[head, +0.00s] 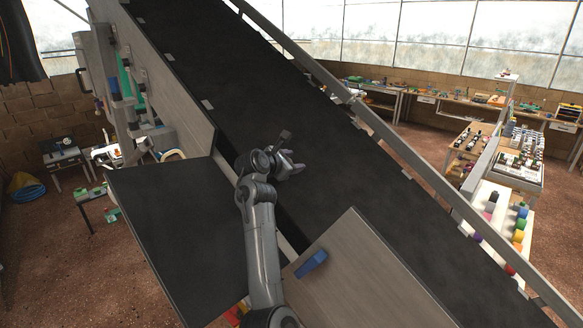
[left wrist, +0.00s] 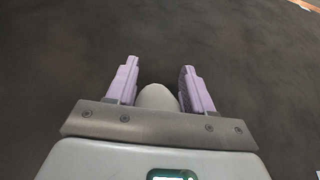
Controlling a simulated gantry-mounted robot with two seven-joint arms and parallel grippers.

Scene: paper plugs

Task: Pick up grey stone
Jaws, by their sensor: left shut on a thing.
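The grey stone (left wrist: 158,97) is a pale, rounded thing between the two purple fingers of my left gripper (left wrist: 159,70) in the left wrist view. Its near part is hidden behind the gripper's body plate. My left gripper is shut on the stone, over the dark belt. In the head view the left gripper (head: 296,168) is over the middle of the sloping black conveyor belt (head: 240,90). I cannot make out the stone there. My right gripper is not in view.
A dark flat panel (head: 175,240) lies left of my arm. A blue block (head: 311,263) sits on a grey wooden board (head: 365,285) at the lower right. A metal rail (head: 400,150) edges the belt's right side. Workbenches with small items stand beyond it.

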